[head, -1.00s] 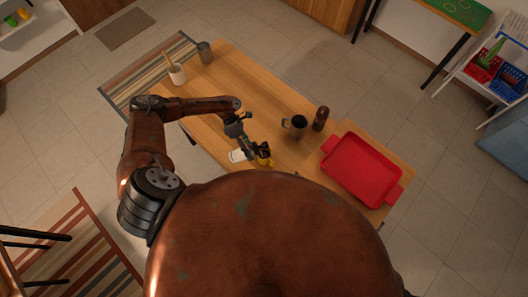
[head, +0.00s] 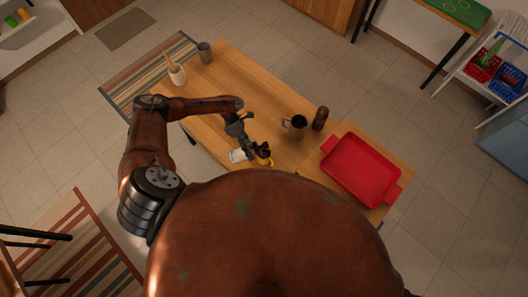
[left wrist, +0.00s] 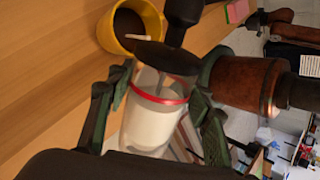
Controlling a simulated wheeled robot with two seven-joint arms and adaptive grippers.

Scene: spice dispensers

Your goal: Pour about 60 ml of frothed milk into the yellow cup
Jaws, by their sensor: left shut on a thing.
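My left gripper (head: 252,146) is shut on a clear jar of white milk (left wrist: 150,125) with a red band and a dark top; its fingers (left wrist: 163,85) press both sides in the left wrist view. The yellow cup (left wrist: 152,12) holds a dark liquid and lies just beyond the jar's top. A small white streak shows between jar and cup; I cannot tell whether it is milk or a spout.
A dark mug (head: 296,126) and a brown shaker (head: 320,118) stand to the right, then a red tray (head: 360,168). A white pot (head: 177,75) and grey cup (head: 205,53) stand at the far end. The table's middle is clear.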

